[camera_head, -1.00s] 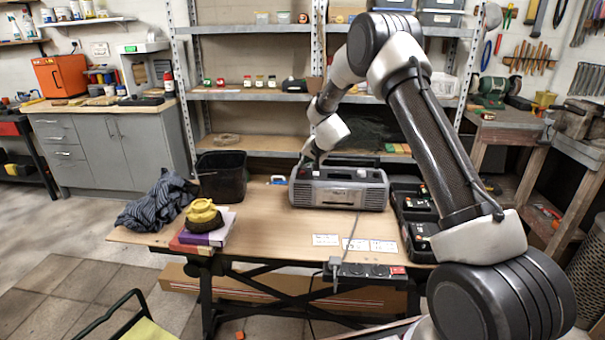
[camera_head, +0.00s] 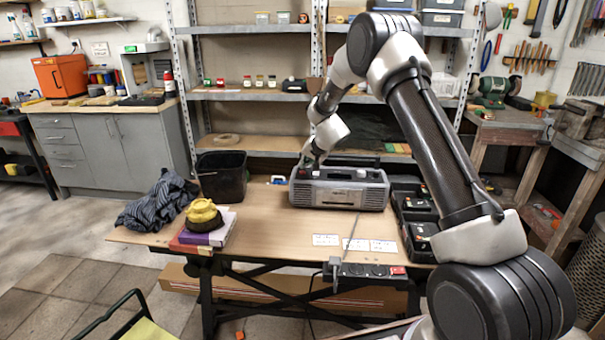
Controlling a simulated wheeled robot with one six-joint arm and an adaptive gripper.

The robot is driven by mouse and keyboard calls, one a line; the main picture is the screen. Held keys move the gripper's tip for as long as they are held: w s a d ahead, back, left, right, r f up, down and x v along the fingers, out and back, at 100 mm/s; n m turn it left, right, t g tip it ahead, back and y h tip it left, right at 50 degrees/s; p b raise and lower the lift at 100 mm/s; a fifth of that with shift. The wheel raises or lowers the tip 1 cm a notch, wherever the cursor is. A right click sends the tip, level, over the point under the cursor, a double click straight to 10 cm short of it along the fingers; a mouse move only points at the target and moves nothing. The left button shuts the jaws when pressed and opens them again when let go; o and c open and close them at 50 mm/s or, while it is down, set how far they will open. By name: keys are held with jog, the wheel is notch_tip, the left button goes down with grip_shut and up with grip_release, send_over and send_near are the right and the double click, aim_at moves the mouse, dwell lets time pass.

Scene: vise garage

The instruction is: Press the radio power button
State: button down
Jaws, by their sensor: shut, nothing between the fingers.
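The radio (camera_head: 340,188) is a grey box with a dark carrying handle. It stands upright near the back edge of the wooden workbench. A small red spot, perhaps the power button (camera_head: 303,173), shows at the left end of its top. My gripper (camera_head: 315,165) is shut and empty, pointing down at the left part of the radio's top. Its fingertips are small in this view, and I cannot tell whether they touch the radio.
A black bin (camera_head: 222,176) stands left of the radio. Black trays (camera_head: 413,213) lie close on its right. A striped cloth (camera_head: 157,200) and books with a yellow item (camera_head: 203,215) are at the left end.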

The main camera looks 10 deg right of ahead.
jog(key=shift+f, duration=0.45)
jog(key=shift+f, duration=0.45)
dwell(0.8)
jog(key=shift+r, duration=0.9)
jog(key=shift+r, duration=0.1)
jog(key=shift+r, duration=2.4)
